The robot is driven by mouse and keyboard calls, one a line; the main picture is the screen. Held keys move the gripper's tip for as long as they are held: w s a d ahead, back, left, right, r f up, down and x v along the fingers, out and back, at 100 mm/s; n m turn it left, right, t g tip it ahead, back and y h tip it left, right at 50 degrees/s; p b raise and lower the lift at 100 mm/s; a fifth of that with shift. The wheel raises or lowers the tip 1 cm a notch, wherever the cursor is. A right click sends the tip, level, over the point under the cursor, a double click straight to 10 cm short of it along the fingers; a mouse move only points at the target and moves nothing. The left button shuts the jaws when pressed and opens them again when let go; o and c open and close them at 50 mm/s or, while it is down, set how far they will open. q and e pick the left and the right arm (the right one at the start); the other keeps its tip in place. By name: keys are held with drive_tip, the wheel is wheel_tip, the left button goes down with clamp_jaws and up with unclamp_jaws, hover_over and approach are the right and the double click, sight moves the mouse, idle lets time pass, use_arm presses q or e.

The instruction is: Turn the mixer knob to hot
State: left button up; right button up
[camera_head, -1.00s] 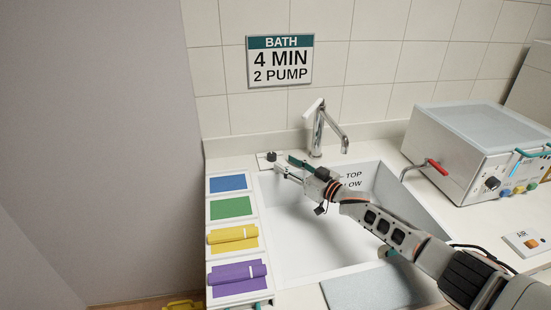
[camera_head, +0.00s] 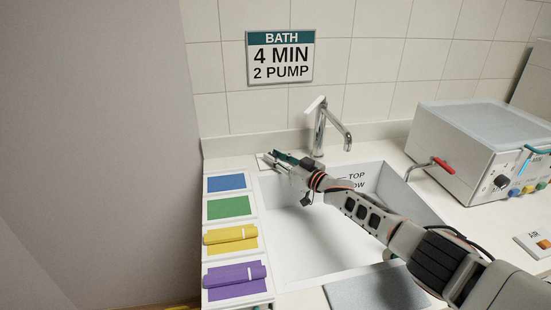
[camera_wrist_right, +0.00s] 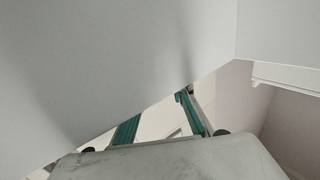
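My right gripper (camera_head: 276,159) is at the back left corner of the sink, low over the counter. Its arm reaches across the sink from the lower right. The small black knob seen there earlier is now hidden behind the gripper; a sliver of its pale plate (camera_head: 262,161) shows. In the right wrist view the two teal finger pads (camera_wrist_right: 160,119) stand apart with a gap between them. No knob can be made out there, and I cannot tell whether the fingers touch it. My left gripper is not in view.
A chrome tap (camera_head: 320,130) stands just right of the gripper, behind the white sink (camera_head: 300,235). Coloured towel trays (camera_head: 233,260) line the left. A grey box with knobs (camera_head: 470,150) stands at right. A BATH sign (camera_head: 281,57) hangs on the tiles.

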drive_tip(key=c, duration=0.3)
drive_tip(key=shift+s+a+r+p, duration=0.1)
drive_tip(key=shift+r+p, duration=0.05)
drive_tip(key=shift+p, duration=0.2)
drive_tip(key=shift+a+r+m+t+h+p, duration=0.1)
drive_tip(key=shift+a+m+t+h+p, duration=0.05)
drive_tip(key=shift+m+t+h+p, duration=0.55)
drive_tip(key=shift+s+a+m+t+h+p, duration=0.1)
drive_tip(key=shift+m+t+h+p, duration=0.25)
drive_tip(key=shift+m+t+h, duration=0.25)
drive_tip(key=shift+h, duration=0.3)
drive_tip(key=shift+f+h, duration=0.2)
drive_tip(key=shift+h, duration=0.1)
drive_tip(key=o, duration=1.1)
drive_tip(key=shift+o, duration=0.2)
